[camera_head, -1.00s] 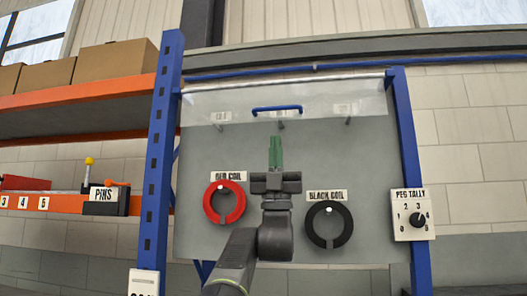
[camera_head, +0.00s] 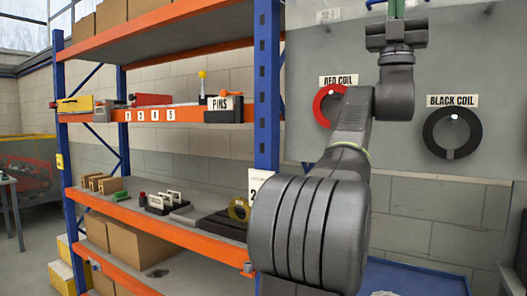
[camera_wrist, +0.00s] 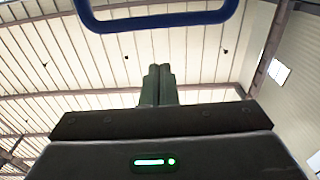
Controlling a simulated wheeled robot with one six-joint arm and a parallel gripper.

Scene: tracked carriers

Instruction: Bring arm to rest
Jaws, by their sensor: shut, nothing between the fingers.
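My gripper (camera_head: 396,12) is raised at the top right of the head view, in front of the grey panel, and its fingertips are cut off by the top edge. In the wrist view my gripper (camera_wrist: 158,72) points upward, its two green fingers pressed together with nothing between them. A blue handle (camera_wrist: 155,18) shows beyond the fingertips, apart from them. My arm stands upright across the right half of the head view and covers part of the panel.
A red coil (camera_head: 321,106), partly behind my arm, and a black coil (camera_head: 428,132) hang on the panel (camera_head: 470,60). To the left stands a shelf rack with orange beams (camera_head: 190,232), a PINS box (camera_head: 224,114), cartons (camera_head: 135,250) and small parts. A blue upright (camera_head: 267,90) is close to my arm.

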